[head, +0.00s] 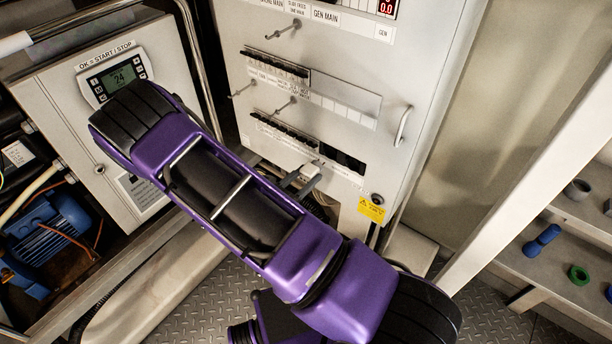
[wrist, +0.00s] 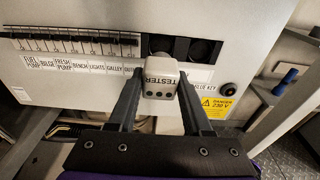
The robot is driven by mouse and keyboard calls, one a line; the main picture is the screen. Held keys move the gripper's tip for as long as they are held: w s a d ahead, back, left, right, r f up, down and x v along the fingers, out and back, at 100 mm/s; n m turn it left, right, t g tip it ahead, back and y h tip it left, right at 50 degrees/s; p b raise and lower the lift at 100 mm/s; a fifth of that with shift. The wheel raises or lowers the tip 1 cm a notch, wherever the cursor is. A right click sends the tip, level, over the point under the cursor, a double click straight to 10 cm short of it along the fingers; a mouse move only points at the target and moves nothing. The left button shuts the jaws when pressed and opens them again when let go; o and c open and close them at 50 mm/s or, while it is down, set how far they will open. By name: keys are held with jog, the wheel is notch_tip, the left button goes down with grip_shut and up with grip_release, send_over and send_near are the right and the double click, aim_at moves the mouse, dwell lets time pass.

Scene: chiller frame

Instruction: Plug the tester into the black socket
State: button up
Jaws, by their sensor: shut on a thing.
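The tester (wrist: 160,82) is a small pale grey block with dark lettering and several dark dots. My gripper (wrist: 161,88) is shut on it, one finger on each side. In the head view my gripper (head: 301,181) is in front of the lower part of the panel, with the tester (head: 312,169) partly hidden. Behind the tester is a dark recess (wrist: 204,49) with round shapes; the tester covers part of it, and I cannot tell whether they touch. A round black fitting (wrist: 228,89), possibly a socket, is on the panel to the right; it also shows in the head view (head: 377,199).
The grey panel (head: 389,145) has breaker rows and a handle (head: 403,126). A yellow danger label (head: 371,210) is below the black fitting. A shelf (head: 556,270) with small parts stands at right. A controller cabinet (head: 66,106) stands at left.

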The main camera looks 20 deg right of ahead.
jog(key=shift+w+d, duration=0.1)
jog(key=shift+r+x, duration=0.15)
jog(key=shift+x, duration=1.2)
jog(key=shift+r+x, duration=0.2)
jog(key=shift+x, duration=1.15)
jog(key=shift+w+d, duration=0.25)
jog(key=shift+d, duration=0.2)
jog(key=o, duration=1.3)
jog(key=shift+o, duration=0.2)
send_near(319, 164)
jog(key=shift+s+a+f, duration=0.1)
jog(key=shift+s+a, duration=0.25)
jog(key=shift+a, duration=0.45)
jog(key=shift+s+a+f, duration=0.1)
jog(key=shift+s+a, duration=0.3)
jog(key=shift+a, duration=0.4)
jog(key=shift+s+a+f, duration=0.1)
jog(key=shift+s+a, duration=0.25)
jog(key=shift+a, duration=0.4)
jog(key=shift+d+r, duration=0.1)
jog(key=shift+r, duration=0.05)
